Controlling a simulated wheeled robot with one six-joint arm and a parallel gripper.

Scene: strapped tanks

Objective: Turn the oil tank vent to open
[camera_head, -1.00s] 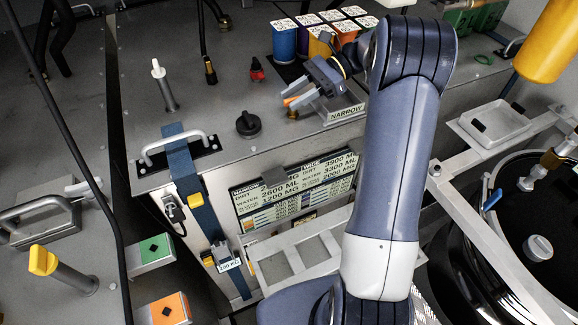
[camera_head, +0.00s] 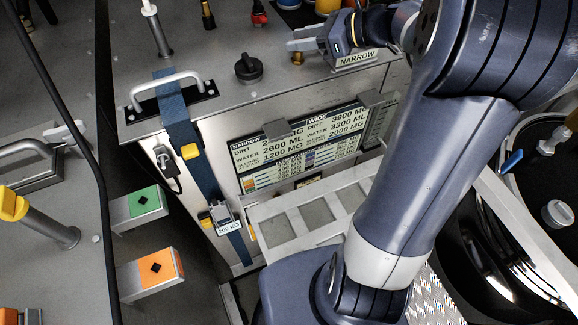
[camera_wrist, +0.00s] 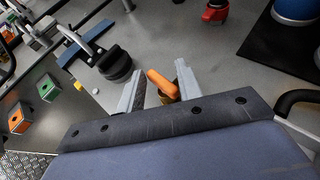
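An orange lever handle (camera_wrist: 162,84) lies between the two fingers of my gripper (camera_wrist: 160,88) in the wrist view. The fingers stand apart, with a gap on the left finger's side; contact on the right side cannot be told. In the head view my gripper (camera_head: 292,46) is low over the tank top, just above a small brass fitting (camera_head: 297,58); the orange handle is hidden there. No label readable here names the oil tank vent, so I cannot confirm that this handle is it. A black round knob (camera_head: 248,67) stands to the left, also in the wrist view (camera_wrist: 115,64).
A red fitting (camera_head: 259,16) stands behind the knob. A grey carry handle (camera_head: 166,88) and blue strap (camera_head: 180,122) are at left. A NARROW plate (camera_head: 357,58) sits beside my gripper. A blue canister (camera_wrist: 297,10) stands at the wrist view's upper right.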

